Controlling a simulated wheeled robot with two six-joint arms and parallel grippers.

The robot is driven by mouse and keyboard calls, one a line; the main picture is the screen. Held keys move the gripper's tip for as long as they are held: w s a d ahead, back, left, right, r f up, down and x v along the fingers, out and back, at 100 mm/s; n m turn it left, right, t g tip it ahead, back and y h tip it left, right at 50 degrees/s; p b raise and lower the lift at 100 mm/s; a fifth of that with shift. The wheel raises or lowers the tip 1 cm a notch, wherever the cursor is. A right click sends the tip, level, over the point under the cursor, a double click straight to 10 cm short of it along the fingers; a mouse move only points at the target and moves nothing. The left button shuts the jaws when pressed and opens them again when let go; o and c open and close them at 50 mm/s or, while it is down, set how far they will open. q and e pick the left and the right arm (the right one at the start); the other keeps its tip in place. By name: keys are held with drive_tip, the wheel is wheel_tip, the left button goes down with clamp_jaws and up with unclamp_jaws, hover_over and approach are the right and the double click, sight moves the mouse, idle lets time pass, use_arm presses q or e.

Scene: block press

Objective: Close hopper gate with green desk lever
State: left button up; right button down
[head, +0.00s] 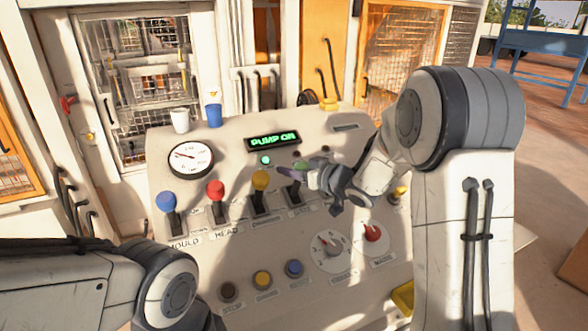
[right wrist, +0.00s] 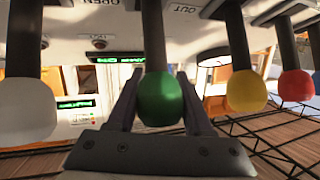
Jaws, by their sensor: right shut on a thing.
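The green lever knob (right wrist: 160,98) is between the two fingers of my right gripper (right wrist: 155,95) in the right wrist view. Its dark shaft runs up to the panel in that picture. In the head view my right gripper (head: 312,176) is at the fourth lever in the row on the sloped desk (head: 200,260) and mostly hides its knob. The gripper is shut on the knob. My left arm enters at the lower left, but its gripper is out of view. I cannot make out the hopper gate.
Blue (head: 165,202), red (head: 216,189) and yellow (head: 261,180) levers stand left of the gripper. A white knob (right wrist: 25,110) is on the other side. The display (head: 272,141) reads PUMP ON. A gauge (head: 191,159) and two cups stand behind; dials and buttons are in front.

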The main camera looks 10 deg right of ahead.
drive_tip(key=shift+c, duration=1.6)
unclamp_jaws()
drive_tip(key=shift+s+f, duration=0.1)
drive_tip(key=shift+f, duration=0.2)
drive_tip(key=shift+d+r, duration=0.1)
drive_tip(key=shift+s+d, duration=0.1)
drive_tip(key=shift+s, duration=0.15)
drive_tip(key=b+v, duration=0.2)
drive_tip(key=v, duration=0.8)
drive_tip(key=shift+b, duration=0.3)
drive_tip(key=shift+r, duration=0.1)
